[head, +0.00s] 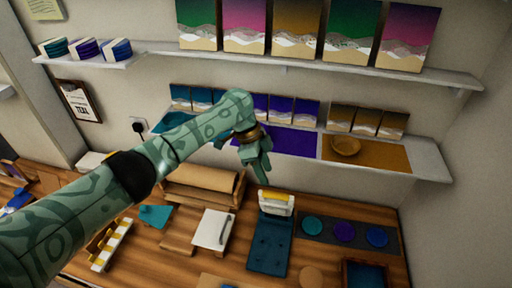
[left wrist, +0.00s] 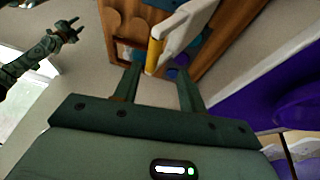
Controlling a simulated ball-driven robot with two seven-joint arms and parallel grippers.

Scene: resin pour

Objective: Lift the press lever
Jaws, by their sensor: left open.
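The press (head: 268,243) stands on the wooden worktop, with a long teal bed and a white upper part at its back. Its lever has a yellow grip (head: 277,196). In the left wrist view the yellow grip (left wrist: 154,55) shows beyond and between my fingertips, beside the white part of the press (left wrist: 186,27). My left gripper (head: 262,176) is open and empty, pointing down, above and slightly left of the lever, apart from it. Its two fingers also show in the left wrist view (left wrist: 158,78). My right gripper (left wrist: 72,30) is small at the upper left there, its fingers spread.
A shelf with a wooden bowl (head: 345,146) and coloured panels runs behind the gripper. A dark strip with round coloured discs (head: 344,232) lies right of the press. A white block (head: 212,229) and a wooden rack (head: 203,186) stand to its left.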

